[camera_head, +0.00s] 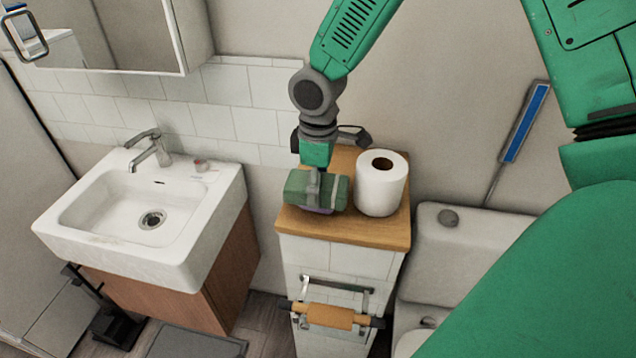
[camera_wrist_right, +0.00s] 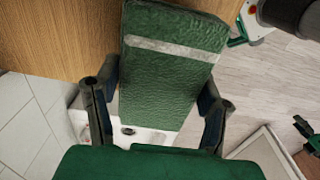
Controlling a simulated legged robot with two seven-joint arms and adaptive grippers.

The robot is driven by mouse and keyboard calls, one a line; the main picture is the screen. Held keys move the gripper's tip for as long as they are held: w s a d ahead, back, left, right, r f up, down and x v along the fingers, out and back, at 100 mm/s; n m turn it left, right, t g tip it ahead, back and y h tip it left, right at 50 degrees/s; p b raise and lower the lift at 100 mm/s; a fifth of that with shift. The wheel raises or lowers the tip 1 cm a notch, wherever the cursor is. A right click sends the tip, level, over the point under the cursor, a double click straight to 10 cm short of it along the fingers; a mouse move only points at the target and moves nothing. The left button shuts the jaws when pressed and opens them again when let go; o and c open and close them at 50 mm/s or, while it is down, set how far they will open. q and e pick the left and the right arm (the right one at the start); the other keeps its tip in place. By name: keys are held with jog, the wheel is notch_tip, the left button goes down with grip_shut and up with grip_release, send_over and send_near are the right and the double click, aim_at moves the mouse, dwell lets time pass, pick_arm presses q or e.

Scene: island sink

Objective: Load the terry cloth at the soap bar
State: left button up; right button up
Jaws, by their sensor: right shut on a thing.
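The terry cloth (camera_head: 297,188) is a green folded block with a pale stripe. It is at the front left of the wooden cabinet top, left of the toilet roll. My right gripper (camera_head: 316,184) reaches down from above and is shut on it. In the right wrist view the terry cloth (camera_wrist_right: 172,75) sits between the two dark fingers (camera_wrist_right: 158,112). I cannot tell whether the cloth touches the wood. A small reddish piece on the sink's back right rim, possibly the soap bar (camera_head: 200,165), is too small to be sure of. My left gripper is not in view.
A toilet roll (camera_head: 381,192) stands close to the right of the cloth on the cabinet top (camera_head: 350,232). The white sink (camera_head: 110,240) with its tap (camera_head: 150,147) is to the left. A mirror cabinet (camera_head: 130,35) hangs above it. The right part of the sink rim is mostly clear.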

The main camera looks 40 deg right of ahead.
jog(key=shift+f, duration=0.15)
jog(key=shift+d+f, duration=0.1)
jog(key=shift+f, duration=0.1)
jog(key=shift+s+f, duration=0.1)
dwell(2.0)
notch_tip(320, 180, up, 7)
jog(key=p, duration=0.8)
dwell(0.7)
